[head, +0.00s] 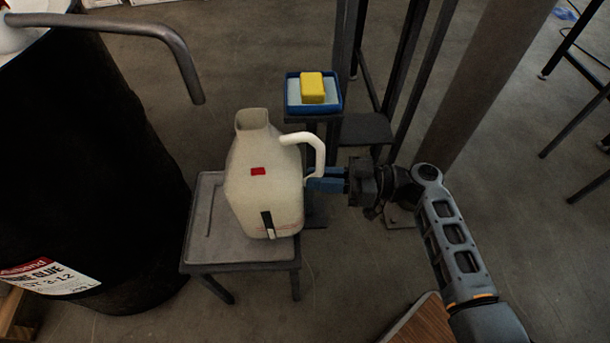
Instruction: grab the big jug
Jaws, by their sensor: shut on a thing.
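The big jug (262,185) is off-white, with a square neck, a small red patch and a dark strip on its side. It stands upright on a small grey stool (200,238). Its white handle (318,150) curves out to the right. My gripper (318,180) reaches in from the right, and its blue fingers are shut on the jug's handle at its lower part. The fingertips are partly hidden at the handle and the jug's side.
A big black drum (80,160) with a label stands left of the stool. Behind the jug, a blue-rimmed tray (292,106) on a stand holds a yellow block (312,87). Dark metal uprights and a thick post (485,85) stand behind my arm. A wooden surface (418,322) is at lower right.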

